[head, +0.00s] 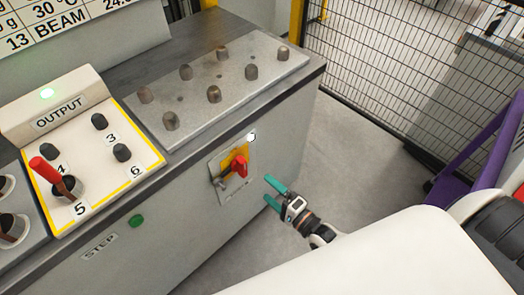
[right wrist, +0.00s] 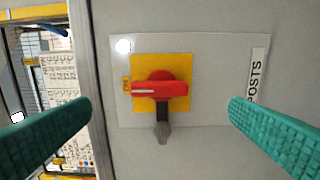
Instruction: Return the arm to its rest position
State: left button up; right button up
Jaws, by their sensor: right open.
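My right gripper (head: 273,193) is open and empty, with teal fingers, in the head view. It is just right of the red rotary switch (head: 239,166) on the cabinet front and apart from it. In the right wrist view the two teal fingers (right wrist: 160,115) stand wide apart on either side of the red switch handle (right wrist: 160,89). The handle lies horizontal on a yellow plate (right wrist: 180,65), with a grey metal piece (right wrist: 163,130) hanging below it. My left gripper is not in view.
The grey cabinet (head: 160,230) fills the left, with an OUTPUT panel (head: 60,112), a red-handled lever (head: 50,172), a green STEP button (head: 137,221) and a plate of posts (head: 240,65). A wire fence (head: 400,75) stands behind. The floor (head: 350,150) between them is clear.

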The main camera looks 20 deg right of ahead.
jog(key=s+d+f+n+g+h, duration=0.2)
jog(key=s+f+n+g, duration=0.3)
jog(key=f, duration=0.6)
jog(key=s+d+f+n+g+h, duration=0.2)
jog(key=s+f+n+g, duration=0.15)
jog(key=s+f, duration=0.6)
jog(key=s+f+n+g+h, duration=0.1)
jog(key=s+f+n+g, duration=0.2)
jog(key=s+f, duration=0.3)
jog(key=s+f+n+g+h, duration=0.1)
jog(key=s+f+n+g, duration=0.3)
jog(key=s+f, duration=0.3)
jog(key=s+n, duration=0.1)
jog(key=s, duration=0.4)
jog(key=shift+s+p, duration=0.3)
